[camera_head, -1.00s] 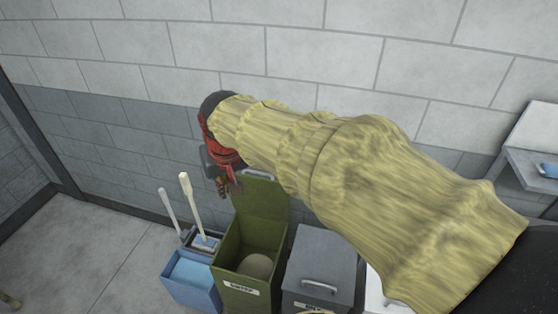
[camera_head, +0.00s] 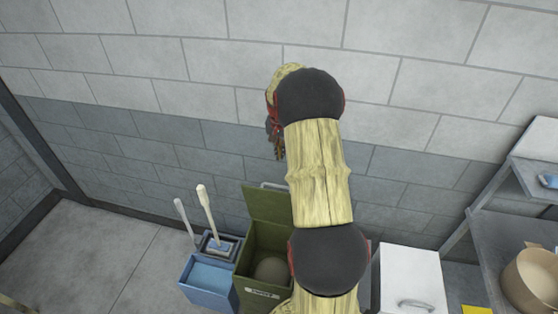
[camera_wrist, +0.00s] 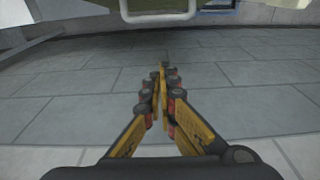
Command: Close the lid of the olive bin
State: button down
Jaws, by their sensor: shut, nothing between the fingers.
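The olive bin (camera_head: 257,290) stands at the lower middle of the head view. Its lid (camera_head: 266,204) is open and stands up at the bin's back, with a grey handle (camera_head: 270,186) on its top edge. A round pale thing (camera_head: 271,270) lies inside. My gripper (camera_head: 279,154) is above the lid, in front of the wall and apart from the lid. In the wrist view my gripper (camera_wrist: 161,82) has its fingers together, with nothing between them. A pale bar handle (camera_wrist: 160,17) shows at the top edge there, possibly the lid's. My arm hides the bin's right side.
A blue bin (camera_head: 208,285) with two pale-handled tools (camera_head: 207,212) stands left of the olive bin. A white bin (camera_head: 411,275) stands to the right. A shelf (camera_head: 500,225) with a round tan container (camera_head: 535,280) is at the far right. Floor at left is clear.

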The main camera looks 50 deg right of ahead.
notch_tip(320, 180, down, 10)
jog(key=s+a+p, duration=0.1)
jog(key=a, duration=0.1)
jog(key=shift+a, duration=0.2)
jog(key=shift+s+f, duration=0.1)
jog(key=shift+f, duration=0.05)
dwell(0.3)
